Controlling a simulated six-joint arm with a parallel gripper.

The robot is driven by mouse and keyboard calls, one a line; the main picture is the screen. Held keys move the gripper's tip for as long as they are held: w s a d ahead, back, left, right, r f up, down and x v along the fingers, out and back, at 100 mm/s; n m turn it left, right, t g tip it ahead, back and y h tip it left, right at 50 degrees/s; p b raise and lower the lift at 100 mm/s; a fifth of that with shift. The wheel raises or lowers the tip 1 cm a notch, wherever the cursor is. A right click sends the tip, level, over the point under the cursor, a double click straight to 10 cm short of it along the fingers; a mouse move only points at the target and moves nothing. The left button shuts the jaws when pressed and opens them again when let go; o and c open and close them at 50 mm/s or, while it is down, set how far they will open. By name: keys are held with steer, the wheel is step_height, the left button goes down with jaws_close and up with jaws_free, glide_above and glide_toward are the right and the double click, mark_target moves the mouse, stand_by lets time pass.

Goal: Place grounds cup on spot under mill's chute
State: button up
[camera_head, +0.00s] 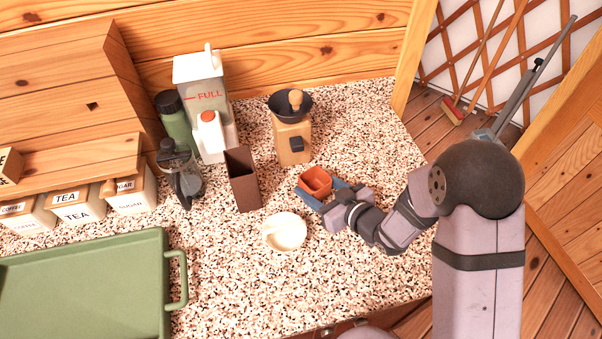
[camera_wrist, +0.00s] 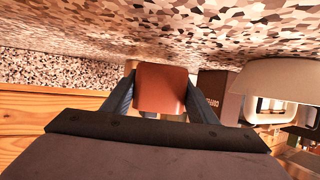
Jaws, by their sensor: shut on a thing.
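The grounds cup is a small orange-red square cup (camera_head: 315,181), hollow side up in the head view. My gripper (camera_head: 322,192) is shut on it, with blue fingers on either side. In the wrist view the cup (camera_wrist: 161,88) fills the space between the fingertips (camera_wrist: 160,98). The mill (camera_head: 291,142) is a wooden block with a black bowl and wooden knob on top and a dark block, perhaps the chute, on its front. It stands behind the cup and slightly left. The spot under the chute cannot be made out. Whether the cup touches the counter is unclear.
A tall brown box (camera_head: 243,180) stands left of the cup, and a white round bowl (camera_head: 284,232) in front of it. A glass kettle-like vessel (camera_head: 180,172), white jugs (camera_head: 203,95) and a green bottle (camera_head: 176,122) stand further left. A green tray (camera_head: 82,290) lies front left. Speckled counter between cup and mill is clear.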

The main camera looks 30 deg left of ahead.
mark_target(308, 178)
steer(key=shift+w+a, duration=0.35)
steer(key=shift+a, duration=0.45)
steer(key=shift+w+a, duration=0.3)
steer(key=shift+a, duration=0.5)
steer(key=a, duration=0.1)
steer(key=w+a, duration=0.1)
steer(key=a, duration=0.1)
steer(key=shift+w, duration=0.1)
steer(key=shift+d+f+b, duration=0.1)
steer(key=shift+f+b, duration=0.5)
steer(key=shift+f, duration=0.1)
steer(key=shift+f, duration=0.1)
steer(key=shift+f, duration=0.15)
steer(key=o, duration=1.1)
steer(key=shift+d+r, duration=0.15)
steer(key=shift+r, duration=0.1)
